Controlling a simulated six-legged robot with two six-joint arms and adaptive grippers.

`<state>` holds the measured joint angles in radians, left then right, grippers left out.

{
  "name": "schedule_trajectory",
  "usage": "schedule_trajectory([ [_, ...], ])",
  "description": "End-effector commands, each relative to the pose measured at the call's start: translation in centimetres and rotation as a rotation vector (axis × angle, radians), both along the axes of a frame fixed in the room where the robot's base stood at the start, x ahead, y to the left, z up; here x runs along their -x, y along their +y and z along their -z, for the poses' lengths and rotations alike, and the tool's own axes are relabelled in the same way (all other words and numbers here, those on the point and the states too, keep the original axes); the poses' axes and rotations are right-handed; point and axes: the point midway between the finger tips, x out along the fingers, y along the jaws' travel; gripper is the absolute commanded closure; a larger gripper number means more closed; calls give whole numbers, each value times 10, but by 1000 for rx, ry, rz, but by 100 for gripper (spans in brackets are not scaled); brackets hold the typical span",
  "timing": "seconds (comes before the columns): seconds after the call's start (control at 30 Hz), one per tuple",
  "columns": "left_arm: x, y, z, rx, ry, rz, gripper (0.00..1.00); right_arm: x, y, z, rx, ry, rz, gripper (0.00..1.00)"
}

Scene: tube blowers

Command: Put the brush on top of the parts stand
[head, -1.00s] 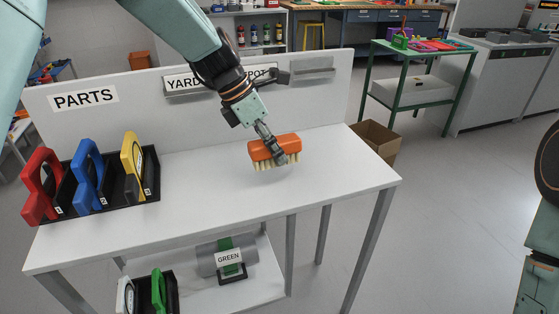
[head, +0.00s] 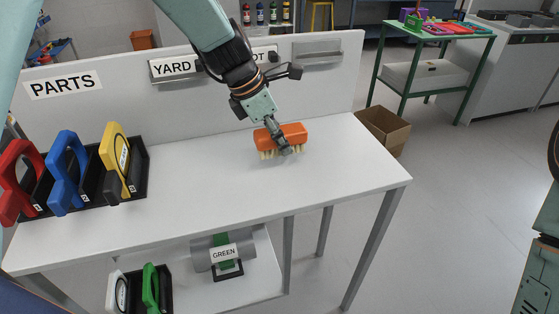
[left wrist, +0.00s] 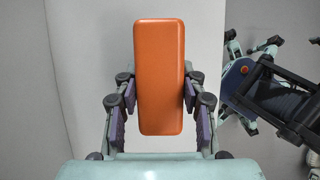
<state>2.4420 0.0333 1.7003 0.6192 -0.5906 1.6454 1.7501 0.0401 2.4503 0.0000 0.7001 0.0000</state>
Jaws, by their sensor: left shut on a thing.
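The brush (head: 281,136) has an orange block and pale bristles that point down. It is at the right rear of the white parts stand's top (head: 215,175); I cannot tell whether the bristles touch it. My left gripper (head: 281,147) is shut on the brush. In the left wrist view the brush (left wrist: 160,75) stands lengthwise between the fingers of the gripper (left wrist: 160,98). The stand has a back panel (head: 200,105) with a "PARTS" sign (head: 63,84). My right gripper is not in view.
A black rack (head: 140,180) with red, blue and yellow handled parts stands at the stand's left. The lower shelf (head: 255,285) bears a grey cylinder labelled GREEN (head: 223,254) and more parts. A cardboard box (head: 385,130) is on the floor at right. The middle of the top is clear.

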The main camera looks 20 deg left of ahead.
Motion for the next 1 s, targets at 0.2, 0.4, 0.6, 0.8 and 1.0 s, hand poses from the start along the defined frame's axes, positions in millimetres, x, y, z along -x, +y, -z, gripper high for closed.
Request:
schedule_trajectory([
  [0.2,0,-1,26,0,2,-1,97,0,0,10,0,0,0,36],
  [0.4,-2,-1,58,0,3,0,97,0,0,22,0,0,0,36],
  [0.6,-4,-1,67,-1,0,0,97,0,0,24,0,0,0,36],
  [0.8,-5,-1,66,-1,1,0,53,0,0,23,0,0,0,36],
  [1.0,-5,-1,66,-1,1,0,36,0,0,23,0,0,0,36],
])
